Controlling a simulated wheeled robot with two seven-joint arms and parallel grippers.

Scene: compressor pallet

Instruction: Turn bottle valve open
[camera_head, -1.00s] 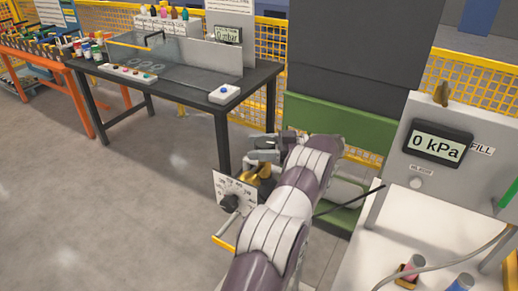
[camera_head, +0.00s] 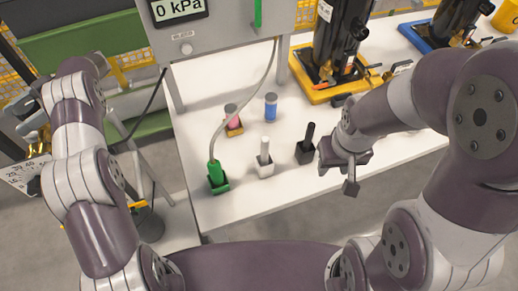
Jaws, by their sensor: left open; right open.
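At the left edge of the head view is a brass fitting (camera_head: 40,148), partly hidden by my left arm and cut by the frame edge. A white plate with dial markings (camera_head: 20,176) is just below it. I cannot make out the valve's handle or its position. My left gripper (camera_head: 27,122) is open at the far left, just above the brass fitting; whether it touches is unclear. My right gripper (camera_head: 349,172) is open and empty, above the white table beside the black-handled holder.
On the white table (camera_head: 245,212) stand a green connector on a hose (camera_head: 215,176), white (camera_head: 264,160) and black (camera_head: 306,146) handled pieces, and pink (camera_head: 233,119) and blue (camera_head: 270,106) capped vials. A grey panel (camera_head: 228,42) reads 0 kPa. Black pumps (camera_head: 342,40) stand in yellow and blue trays.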

